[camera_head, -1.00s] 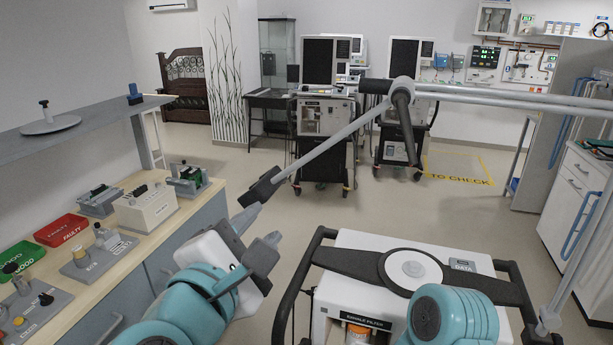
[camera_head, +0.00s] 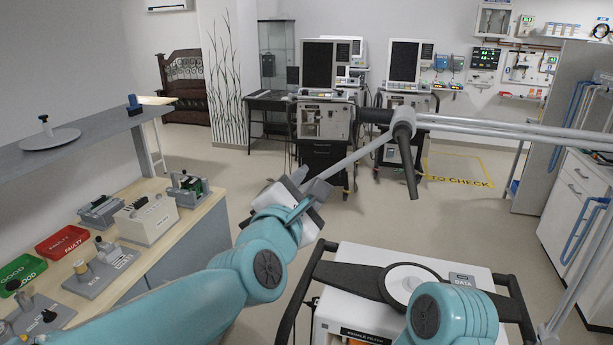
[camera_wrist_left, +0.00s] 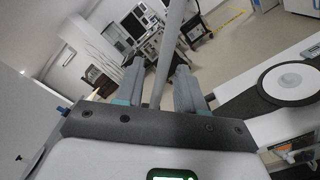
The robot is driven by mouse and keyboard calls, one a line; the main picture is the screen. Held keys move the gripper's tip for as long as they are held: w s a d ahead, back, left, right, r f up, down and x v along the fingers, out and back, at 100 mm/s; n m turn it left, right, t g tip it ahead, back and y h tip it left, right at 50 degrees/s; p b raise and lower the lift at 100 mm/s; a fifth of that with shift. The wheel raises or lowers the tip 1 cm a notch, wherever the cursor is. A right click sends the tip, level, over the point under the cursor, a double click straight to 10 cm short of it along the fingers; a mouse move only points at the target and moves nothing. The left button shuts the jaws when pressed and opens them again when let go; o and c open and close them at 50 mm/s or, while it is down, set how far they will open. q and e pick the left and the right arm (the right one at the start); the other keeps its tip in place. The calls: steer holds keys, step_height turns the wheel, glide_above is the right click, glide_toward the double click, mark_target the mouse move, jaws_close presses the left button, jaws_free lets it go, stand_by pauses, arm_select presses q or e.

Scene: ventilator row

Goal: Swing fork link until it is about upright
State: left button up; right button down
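The fork link appears to be the slim grey rod (camera_head: 352,160) that slopes down and left from a grey joint (camera_head: 402,122) in the head view. It is tilted far from upright, and its lower end is hidden behind my left gripper (camera_head: 312,187). In the left wrist view the rod (camera_wrist_left: 170,50) passes between the two fingers of my left gripper (camera_wrist_left: 160,82). The fingers look apart, with a gap beside the rod, so they are around it rather than clamped. My right gripper is not in view.
Pale horizontal bars (camera_head: 520,130) run right from the joint, and a dark handle (camera_head: 410,170) hangs there. A white cart (camera_head: 440,265) with a black frame stands in front. A workbench (camera_head: 195,225) is at the left. Ventilators (camera_head: 325,125) stand behind, with clear floor between.

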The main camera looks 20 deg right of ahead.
arm_select(q)
steer(key=shift+w+d, duration=0.3)
steer(key=shift+s+a, duration=0.1)
steer(key=shift+a, duration=0.05)
jaws_close()
steer(key=shift+a, duration=0.1)
